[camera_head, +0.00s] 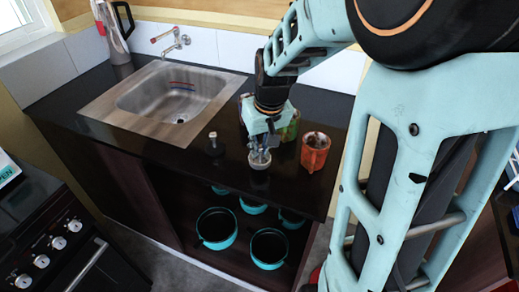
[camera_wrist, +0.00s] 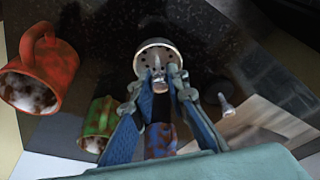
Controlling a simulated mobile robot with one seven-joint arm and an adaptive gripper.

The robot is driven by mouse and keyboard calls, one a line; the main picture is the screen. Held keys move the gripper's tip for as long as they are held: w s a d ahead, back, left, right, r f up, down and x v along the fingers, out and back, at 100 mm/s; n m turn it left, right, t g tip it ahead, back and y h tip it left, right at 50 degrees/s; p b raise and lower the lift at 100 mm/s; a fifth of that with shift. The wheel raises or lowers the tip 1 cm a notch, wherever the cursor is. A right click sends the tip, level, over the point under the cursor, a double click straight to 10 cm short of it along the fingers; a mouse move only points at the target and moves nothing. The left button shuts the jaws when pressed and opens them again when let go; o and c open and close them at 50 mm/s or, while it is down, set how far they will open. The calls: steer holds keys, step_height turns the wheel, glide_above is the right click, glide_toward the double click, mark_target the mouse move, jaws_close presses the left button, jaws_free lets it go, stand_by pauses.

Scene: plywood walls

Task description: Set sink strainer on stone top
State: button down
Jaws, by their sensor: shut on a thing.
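The sink strainer (camera_head: 260,163) is a small round pale metal cup. In the wrist view its perforated face (camera_wrist: 150,62) and central knob show between my fingertips. My gripper (camera_head: 261,152) points down and is shut on the strainer's knob; the fingers also show in the wrist view (camera_wrist: 165,80). The dark speckled stone top (camera_head: 230,168) lies below the strainer, near its front edge. I cannot tell whether the strainer touches the stone or hangs just above it.
An orange-red mug (camera_head: 315,152) stands right of my gripper, and a green mug (camera_head: 290,130) stands behind it. A small dark bottle-like item (camera_head: 214,146) stands to the left. The steel sink (camera_head: 150,130) is further left. Teal pots (camera_head: 217,228) sit on the shelf below.

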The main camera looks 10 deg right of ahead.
mark_target(260, 153)
step_height(260, 153, down, 2)
steer(key=shift+f+b, duration=0.15)
steer(key=shift+b, duration=0.25)
steer(key=shift+f, duration=0.25)
steer(key=shift+f+b, duration=0.2)
steer(key=shift+b, duration=0.2)
steer(key=c, duration=1.9)
jaws_free()
steer(key=shift+r, duration=0.15)
steer(key=p+v, duration=0.9)
steer(key=v, duration=0.3)
steer(key=shift+a+r, duration=0.1)
